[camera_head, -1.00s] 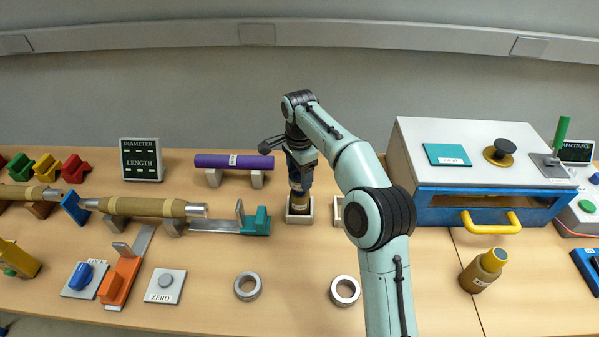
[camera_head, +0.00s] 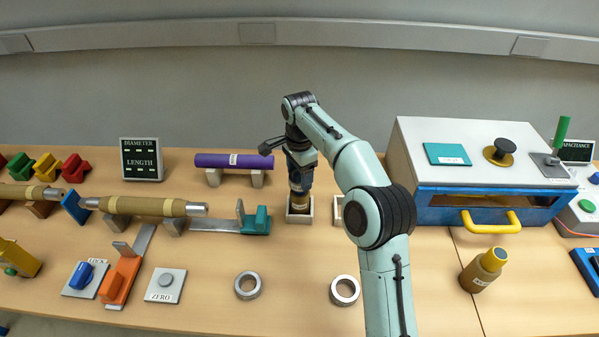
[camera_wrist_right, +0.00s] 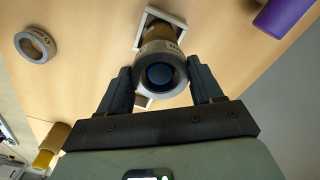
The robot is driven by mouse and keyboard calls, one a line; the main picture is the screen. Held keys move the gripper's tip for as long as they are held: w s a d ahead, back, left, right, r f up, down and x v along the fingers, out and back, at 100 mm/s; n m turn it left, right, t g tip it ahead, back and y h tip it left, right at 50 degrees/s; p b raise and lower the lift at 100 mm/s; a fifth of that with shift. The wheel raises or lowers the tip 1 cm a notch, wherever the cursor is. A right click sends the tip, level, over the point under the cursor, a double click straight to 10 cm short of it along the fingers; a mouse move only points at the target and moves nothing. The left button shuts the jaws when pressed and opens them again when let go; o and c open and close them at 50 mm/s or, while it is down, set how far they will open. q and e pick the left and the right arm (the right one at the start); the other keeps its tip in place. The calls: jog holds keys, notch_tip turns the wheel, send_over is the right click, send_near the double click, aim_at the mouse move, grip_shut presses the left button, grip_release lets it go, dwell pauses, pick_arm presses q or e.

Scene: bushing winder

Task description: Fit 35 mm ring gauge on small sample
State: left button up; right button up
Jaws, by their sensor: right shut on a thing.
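My right gripper (camera_head: 299,180) points down over a small white square holder (camera_head: 299,218) in the middle of the table. In the right wrist view its fingers (camera_wrist_right: 161,82) are shut on a grey ring gauge (camera_wrist_right: 142,86). The small brown sample (camera_wrist_right: 160,33) stands in the holder below, and its blue end (camera_wrist_right: 160,75) shows through the ring's opening. The ring is in line with the sample's top; how far it sits down around it cannot be told. In the head view the gripper mostly hides the ring. My left gripper is not in view.
Two other ring gauges lie at the front, one left (camera_head: 248,285) and one right (camera_head: 345,290). A second white holder (camera_head: 338,210) is beside my arm. A brown bottle-shaped sample (camera_head: 483,270) and a blue-white box (camera_head: 490,165) stand right. A purple cylinder (camera_head: 220,160) lies left.

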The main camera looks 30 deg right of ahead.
aim_at(300, 178)
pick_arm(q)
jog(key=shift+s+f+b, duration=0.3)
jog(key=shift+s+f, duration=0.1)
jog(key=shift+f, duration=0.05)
pick_arm(e)
jog(key=shift+f, duration=1.1)
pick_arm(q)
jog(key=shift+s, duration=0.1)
pick_arm(e)
jog(key=shift+f, duration=0.15)
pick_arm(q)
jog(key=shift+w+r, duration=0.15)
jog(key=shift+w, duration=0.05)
pick_arm(e)
jog(key=shift+f, duration=0.3)
jog(key=o, duration=1.2)
